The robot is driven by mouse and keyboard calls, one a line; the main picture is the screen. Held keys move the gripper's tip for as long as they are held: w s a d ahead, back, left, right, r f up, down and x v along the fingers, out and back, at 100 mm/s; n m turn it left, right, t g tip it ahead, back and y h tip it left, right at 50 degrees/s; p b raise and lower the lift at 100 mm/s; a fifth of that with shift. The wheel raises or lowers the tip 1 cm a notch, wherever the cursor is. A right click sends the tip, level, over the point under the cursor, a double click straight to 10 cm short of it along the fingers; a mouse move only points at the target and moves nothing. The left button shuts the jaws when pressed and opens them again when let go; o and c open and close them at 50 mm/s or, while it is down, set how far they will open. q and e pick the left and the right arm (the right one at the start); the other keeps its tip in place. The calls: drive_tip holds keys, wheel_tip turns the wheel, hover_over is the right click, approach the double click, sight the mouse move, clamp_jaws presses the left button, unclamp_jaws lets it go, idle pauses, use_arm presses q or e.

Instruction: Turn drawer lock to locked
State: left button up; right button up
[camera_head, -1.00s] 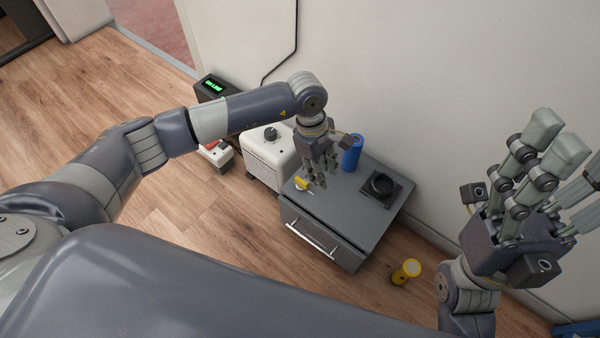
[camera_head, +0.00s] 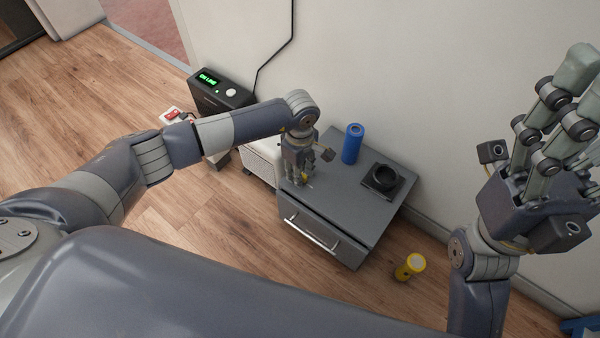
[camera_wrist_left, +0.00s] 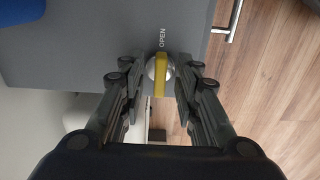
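The drawer lock is a yellow knob on a silver disc (camera_wrist_left: 160,72) on top of the grey drawer cabinet (camera_head: 345,205). In the left wrist view its yellow bar lines up with the printed word OPEN (camera_wrist_left: 162,37). My left gripper (camera_wrist_left: 159,84) is open, with its fingers on both sides of the knob and gaps visible. In the head view my left gripper (camera_head: 304,180) is over the cabinet's left end and hides most of the knob. My right gripper (camera_head: 583,85) is raised at the right, open and empty.
A yellow cylinder (camera_head: 409,266) is on the floor. A black box with a green display (camera_head: 207,79) stands at the back left.

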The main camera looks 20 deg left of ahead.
use_arm(q)
clamp_jaws()
